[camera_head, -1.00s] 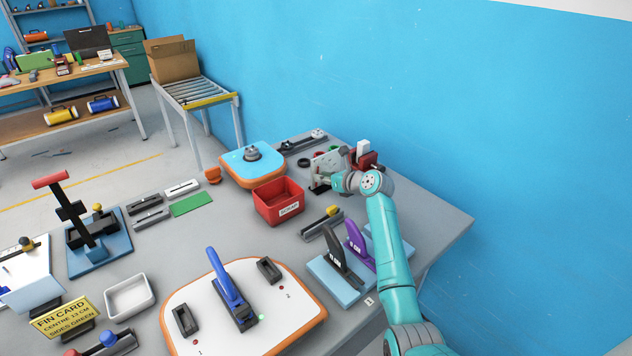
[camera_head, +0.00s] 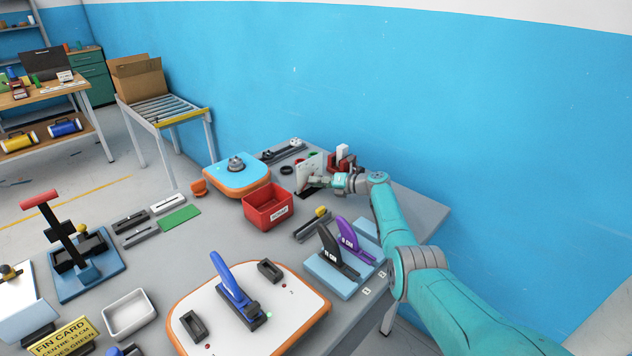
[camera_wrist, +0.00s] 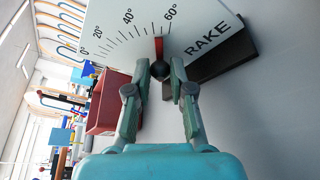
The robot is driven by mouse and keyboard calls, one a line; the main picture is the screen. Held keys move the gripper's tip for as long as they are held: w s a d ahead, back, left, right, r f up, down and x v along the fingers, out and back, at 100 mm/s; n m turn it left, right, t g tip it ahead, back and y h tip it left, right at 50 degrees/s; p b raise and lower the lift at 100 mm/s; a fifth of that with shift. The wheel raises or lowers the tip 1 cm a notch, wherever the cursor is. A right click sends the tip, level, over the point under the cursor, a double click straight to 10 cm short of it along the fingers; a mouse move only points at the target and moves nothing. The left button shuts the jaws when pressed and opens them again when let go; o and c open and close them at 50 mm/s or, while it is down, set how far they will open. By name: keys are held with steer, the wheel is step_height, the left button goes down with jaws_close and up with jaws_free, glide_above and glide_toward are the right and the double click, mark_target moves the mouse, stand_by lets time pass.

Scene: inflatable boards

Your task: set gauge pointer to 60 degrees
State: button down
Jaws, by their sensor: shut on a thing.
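The gauge is a white upright plate (camera_head: 306,168) on a dark base at the table's back right. In the wrist view, its face (camera_wrist: 204,18) carries the word RAKE and a scale marked from 0° through 20° and 40° to 60°. The red pointer (camera_wrist: 159,48) points between the 40° and 60° marks, nearer to 60°; I cannot read the exact tick. My gripper (camera_wrist: 163,66) is shut on the dark round knob (camera_wrist: 160,71) at the pointer. In the head view my gripper (camera_head: 324,182) is in front of the plate, hiding part of it.
A red bin (camera_head: 267,204) stands in front of the gauge. A red object with a white block (camera_head: 342,156) is just behind it. Black and purple fins (camera_head: 350,238) on light blue bases stand nearer. A blue wall rises behind the table.

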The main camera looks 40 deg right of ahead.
steer(key=shift+d+f+m+y, duration=0.15)
steer(key=shift+f+m+y, duration=0.1)
steer(key=shift+m+y, duration=0.2)
stand_by(0.4)
steer(key=c, duration=1)
jaws_free()
steer(key=shift+c, duration=0.2)
